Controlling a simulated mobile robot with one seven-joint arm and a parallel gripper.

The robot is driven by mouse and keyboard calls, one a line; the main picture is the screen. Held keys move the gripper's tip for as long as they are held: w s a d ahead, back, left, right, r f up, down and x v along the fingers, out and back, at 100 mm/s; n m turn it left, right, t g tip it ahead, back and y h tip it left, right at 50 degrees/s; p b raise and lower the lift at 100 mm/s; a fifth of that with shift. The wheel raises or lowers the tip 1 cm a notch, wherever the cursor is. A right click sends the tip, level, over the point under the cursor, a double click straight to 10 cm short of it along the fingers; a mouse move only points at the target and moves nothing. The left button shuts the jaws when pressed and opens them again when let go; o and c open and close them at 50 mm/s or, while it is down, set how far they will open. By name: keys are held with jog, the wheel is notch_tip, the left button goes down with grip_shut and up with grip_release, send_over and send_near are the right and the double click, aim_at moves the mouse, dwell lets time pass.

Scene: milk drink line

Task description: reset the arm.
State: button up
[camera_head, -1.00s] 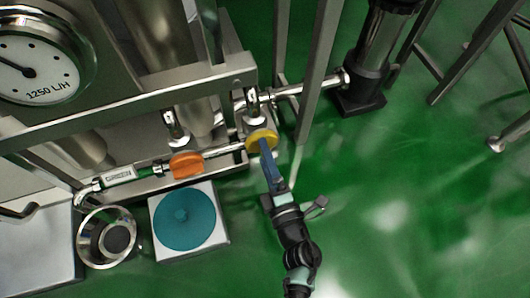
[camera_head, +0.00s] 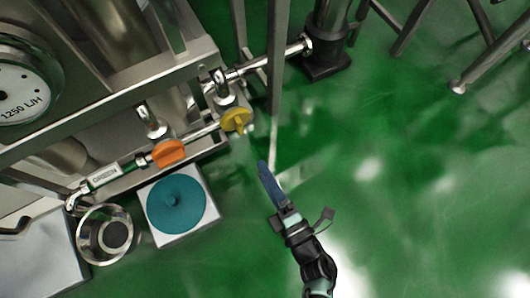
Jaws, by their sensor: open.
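My gripper (camera_head: 265,170) is open and empty, over the green floor. Its blue fingers point up and left toward the yellow valve handle (camera_head: 236,121), with a clear gap between them. The yellow handle sits on the steel pipe and has its grip ridge turned toward the viewer. An orange valve handle (camera_head: 168,153) is on the same pipe further left. My arm comes in from the bottom right of centre.
A teal disc (camera_head: 177,203) lies on a white square base beside a steel bowl (camera_head: 104,234). A steel frame post (camera_head: 277,60) and a pump (camera_head: 326,40) stand behind. A round gauge (camera_head: 24,88) is at upper left. Green floor (camera_head: 400,180) is open on the right.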

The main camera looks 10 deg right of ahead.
dwell(0.3)
jog(key=w+d+r+m+t+h+p, duration=0.1)
jog(key=w+r+m+t+h+p, duration=0.15)
jog(key=w+r, duration=0.6)
jog(key=w+d+r+m+t+h+p, duration=0.1)
jog(key=w+d+r+m, duration=0.3)
jog(key=r, duration=0.8)
jog(key=w+a+r+m+t+h+p, duration=0.1)
jog(key=w+r+m+t+h+p, duration=0.15)
jog(key=r, duration=0.95)
jog(key=w+r+m+t+h+p, duration=0.1)
jog(key=w+r+m+h+p, duration=0.2)
jog(key=r, duration=1)
notch_tip(320, 180, up, 19)
jog(key=s+a+m+t+h+p, duration=0.1)
jog(key=s+a+m+h+p, duration=0.1)
jog(key=m, duration=0.5)
jog(key=s+a+r+m+t+y+p, duration=0.1)
jog(key=s+a+r+y+p, duration=0.15)
jog(key=s+r, duration=0.45)
jog(key=s+a+r+m+t+y+p, duration=0.1)
jog(key=s+a+r+m+y+p, duration=0.2)
jog(key=r, duration=0.8)
notch_tip(320, 180, up, 37)
jog(key=n+p, duration=0.1)
jog(key=p, duration=3.5)
jog(key=shift+w+a, duration=0.15)
jog(key=shift+a, duration=0.2)
